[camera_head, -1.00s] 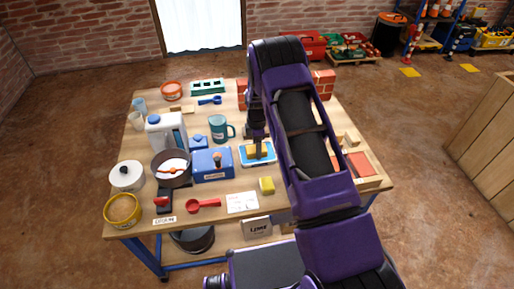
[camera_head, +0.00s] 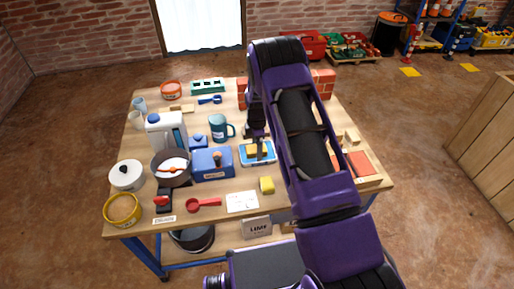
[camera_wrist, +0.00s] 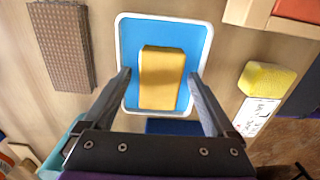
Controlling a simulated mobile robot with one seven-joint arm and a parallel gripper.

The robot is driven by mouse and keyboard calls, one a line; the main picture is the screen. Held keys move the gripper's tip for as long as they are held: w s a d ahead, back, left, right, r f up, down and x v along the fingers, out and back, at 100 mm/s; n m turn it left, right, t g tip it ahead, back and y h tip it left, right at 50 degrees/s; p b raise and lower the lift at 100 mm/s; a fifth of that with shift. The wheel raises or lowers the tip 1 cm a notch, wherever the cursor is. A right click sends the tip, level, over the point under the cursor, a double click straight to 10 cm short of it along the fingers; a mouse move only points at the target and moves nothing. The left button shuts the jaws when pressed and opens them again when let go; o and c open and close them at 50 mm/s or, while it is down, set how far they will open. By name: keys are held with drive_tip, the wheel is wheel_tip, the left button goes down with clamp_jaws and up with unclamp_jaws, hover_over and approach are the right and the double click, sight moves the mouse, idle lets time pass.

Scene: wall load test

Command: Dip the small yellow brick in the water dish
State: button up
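The yellow brick (camera_wrist: 162,77) lies within the blue water dish with a white rim (camera_wrist: 208,50) in the wrist view. In the head view the brick (camera_head: 256,150) and dish (camera_head: 244,159) show beside my arm, partly hidden by my gripper. My gripper (camera_wrist: 160,74) is over the dish, with one finger on each side of the brick. A gap shows between each finger and the brick. The water surface cannot be told apart from the blue floor of the dish.
A yellow sponge (camera_head: 267,185) and a white card (camera_head: 242,202) lie nearer the table's front edge. A blue box (camera_head: 212,164) and a teal mug (camera_head: 220,127) stand left of the dish. A brown textured block (camera_wrist: 62,46) lies left of it in the wrist view.

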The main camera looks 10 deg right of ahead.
wheel_tip(320, 180, up, 18)
drive_tip(key=shift+f+p, duration=0.2)
drive_tip(key=shift+p, duration=0.85)
